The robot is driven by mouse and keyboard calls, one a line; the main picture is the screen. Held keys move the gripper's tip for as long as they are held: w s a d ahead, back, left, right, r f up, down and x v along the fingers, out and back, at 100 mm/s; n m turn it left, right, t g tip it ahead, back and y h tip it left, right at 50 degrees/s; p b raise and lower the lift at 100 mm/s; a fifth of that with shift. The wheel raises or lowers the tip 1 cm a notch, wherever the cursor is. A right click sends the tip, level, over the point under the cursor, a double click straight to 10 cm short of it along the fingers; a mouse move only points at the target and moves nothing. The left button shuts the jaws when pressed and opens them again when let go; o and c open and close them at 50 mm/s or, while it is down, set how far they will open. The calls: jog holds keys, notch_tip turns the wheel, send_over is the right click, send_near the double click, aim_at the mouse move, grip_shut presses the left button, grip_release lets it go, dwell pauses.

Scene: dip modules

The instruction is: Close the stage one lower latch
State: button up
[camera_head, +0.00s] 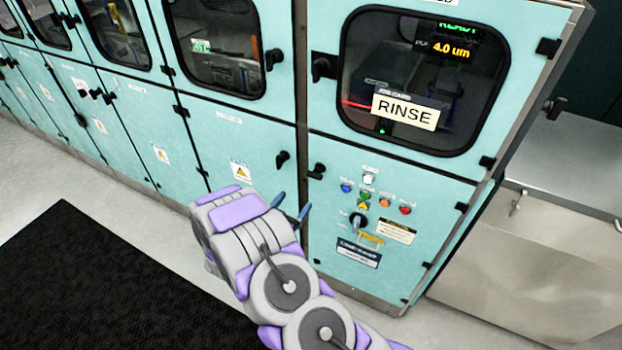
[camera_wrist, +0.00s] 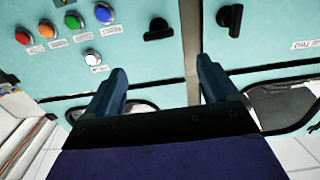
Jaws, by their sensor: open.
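Two black lower latches flank the post between two teal cabinet bays. The right latch (camera_head: 316,172), beside the button panel, has its handle lying sideways; it also shows in the wrist view (camera_wrist: 158,29). The left latch (camera_head: 282,160) has a more upright handle; it also shows in the wrist view (camera_wrist: 230,18). I cannot read which bay is stage one. My gripper (camera_head: 291,207) is open and empty, below both latches in the head view and apart from them. Its two blue fingers show in the wrist view (camera_wrist: 161,66), spread before the cabinet front.
The button panel (camera_head: 375,205) has coloured buttons and a rotary switch. Upper doors with dark windows (camera_head: 425,80) carry their own latches (camera_head: 322,67). A steel counter (camera_head: 540,250) stands at the right. A black mat (camera_head: 90,280) lies on the open floor at left.

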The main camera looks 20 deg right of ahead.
aim_at(313, 177)
jog(key=b+x, duration=0.1)
jog(key=x, duration=1.2)
jog(key=shift+b, duration=0.35)
jog(key=c, duration=1.1)
